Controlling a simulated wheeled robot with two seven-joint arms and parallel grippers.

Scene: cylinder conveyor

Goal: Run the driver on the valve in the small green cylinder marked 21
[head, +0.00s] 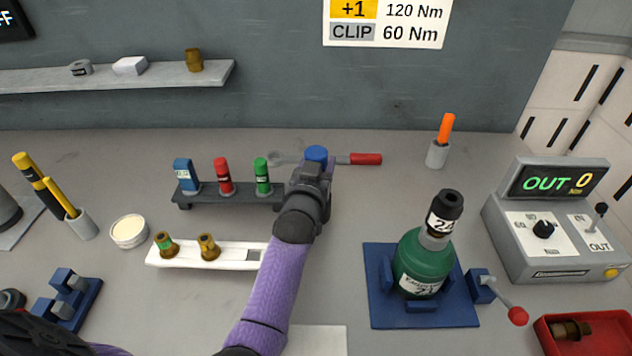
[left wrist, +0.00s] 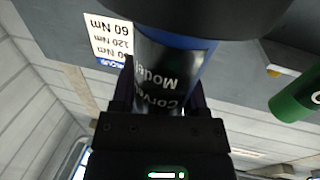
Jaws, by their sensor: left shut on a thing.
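The green cylinder (head: 416,265), its label reading 21, stands upright in a blue cradle (head: 380,312) at the right. A black collar-like piece marked 24 (head: 445,212) sits on its top. The valve itself is hidden under that piece. My left gripper (head: 317,172) is above the back of the table, right of the tool rack. It is shut on a dark cylindrical tool with a blue end (head: 316,153), seemingly the driver. The tool's body, lettered "Corvex Model", fills the upper middle of the left wrist view (left wrist: 163,75). My right gripper is not in view.
A grey control box (head: 558,225) reads OUT 0 Nm. A red-knobbed lever (head: 517,316) sticks out beside the cradle. The rack (head: 235,198) holds blue, red and green pieces. A white tray (head: 225,256) holds two brass valves. A red-handled wrench (head: 365,159) lies behind my gripper.

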